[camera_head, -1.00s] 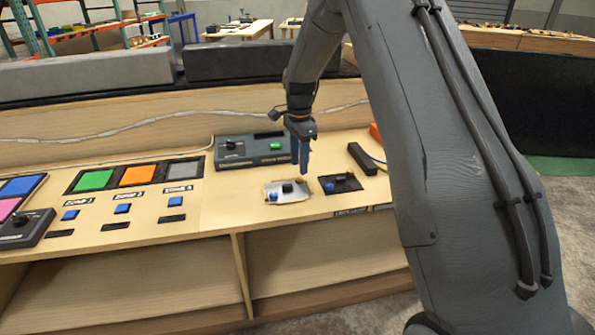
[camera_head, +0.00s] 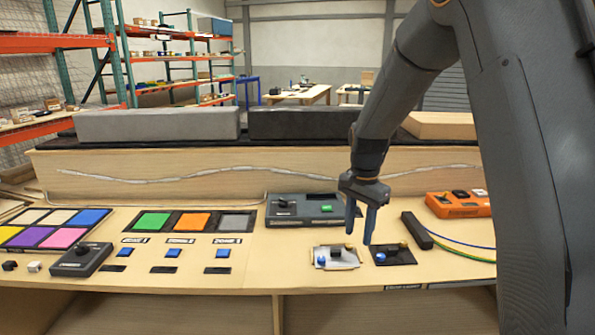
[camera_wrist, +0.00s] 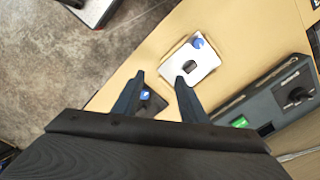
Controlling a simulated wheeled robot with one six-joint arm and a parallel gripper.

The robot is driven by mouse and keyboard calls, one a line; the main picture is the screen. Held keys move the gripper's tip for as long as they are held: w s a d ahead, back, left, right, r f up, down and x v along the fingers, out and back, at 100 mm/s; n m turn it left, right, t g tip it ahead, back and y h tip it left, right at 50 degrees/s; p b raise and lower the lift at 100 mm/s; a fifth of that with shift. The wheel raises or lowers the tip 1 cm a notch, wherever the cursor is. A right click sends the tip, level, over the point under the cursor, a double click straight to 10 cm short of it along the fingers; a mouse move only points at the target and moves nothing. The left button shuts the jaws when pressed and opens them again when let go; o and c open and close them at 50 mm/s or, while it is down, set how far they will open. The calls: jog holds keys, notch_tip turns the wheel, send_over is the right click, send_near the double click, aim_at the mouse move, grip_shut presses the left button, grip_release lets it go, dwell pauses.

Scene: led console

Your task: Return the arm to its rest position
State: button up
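My gripper (camera_head: 360,222) hangs from my arm at the right of the head view, fingers pointing down over the console table. Its two blue-grey fingers are apart with nothing between them. In the wrist view the gripper (camera_wrist: 158,88) also shows open. Below it are a light plate with a blue button and black knob (camera_head: 336,257) and a dark plate with a blue button (camera_head: 393,254). The light plate is also in the wrist view (camera_wrist: 201,64); the dark plate is partly hidden there by the fingers.
A grey box with a green button (camera_head: 302,208) stands behind the gripper. An orange box (camera_head: 460,204) and a black bar (camera_head: 416,230) are to the right. Coloured panels (camera_head: 55,228), zone buttons and a knob box (camera_head: 80,259) lie left. A low wooden wall (camera_head: 250,172) runs behind.

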jog(key=s+f+n, duration=0.1)
jog(key=s+n, duration=0.9)
jog(key=s, duration=1.6)
jog(key=shift+s+n, duration=0.4)
